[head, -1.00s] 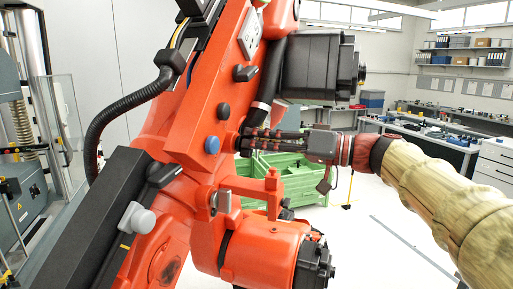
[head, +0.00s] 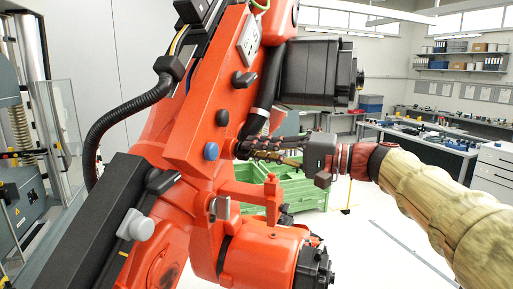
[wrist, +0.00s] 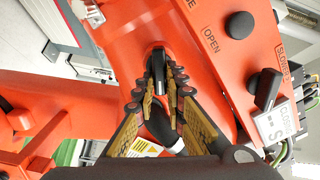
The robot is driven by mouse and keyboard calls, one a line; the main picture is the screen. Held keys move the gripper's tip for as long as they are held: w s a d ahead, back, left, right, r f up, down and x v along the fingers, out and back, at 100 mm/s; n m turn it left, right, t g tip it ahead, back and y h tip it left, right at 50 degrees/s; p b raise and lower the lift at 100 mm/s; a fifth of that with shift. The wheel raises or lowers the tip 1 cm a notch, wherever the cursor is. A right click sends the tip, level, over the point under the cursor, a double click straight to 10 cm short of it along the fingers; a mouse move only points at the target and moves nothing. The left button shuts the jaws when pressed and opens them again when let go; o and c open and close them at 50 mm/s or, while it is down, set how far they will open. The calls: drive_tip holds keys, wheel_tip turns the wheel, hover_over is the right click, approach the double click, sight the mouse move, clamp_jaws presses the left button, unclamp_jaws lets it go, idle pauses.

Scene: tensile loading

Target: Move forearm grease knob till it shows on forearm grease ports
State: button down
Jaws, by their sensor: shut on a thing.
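The orange robot forearm (head: 215,90) stands tilted in the middle of the head view. My gripper (head: 240,148) reaches in from the right, with its fingertips at the forearm's right side. In the wrist view my gripper (wrist: 160,75) is shut on a small black knob (wrist: 158,62) seated in a round orange recess. The fingers cover its sides, and the marking it points at cannot be read. On the forearm's printed face are a round black knob (wrist: 239,25) near "OPEN" and a black lever knob (wrist: 268,88) near "SLOWER".
A black motor housing (head: 322,72) sticks out just above my gripper. An orange bracket (head: 250,190) and lower motor (head: 262,255) lie below it. A black cable hose (head: 105,125) loops at the left. Green crates (head: 300,188) and a workbench (head: 425,140) stand behind.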

drive_tip(key=shift+m, duration=0.3)
drive_tip(key=c, duration=1.9)
unclamp_jaws()
drive_tip(key=shift+o, duration=0.3)
drive_tip(key=shift+d, duration=0.1)
drive_tip(key=v, duration=1.2)
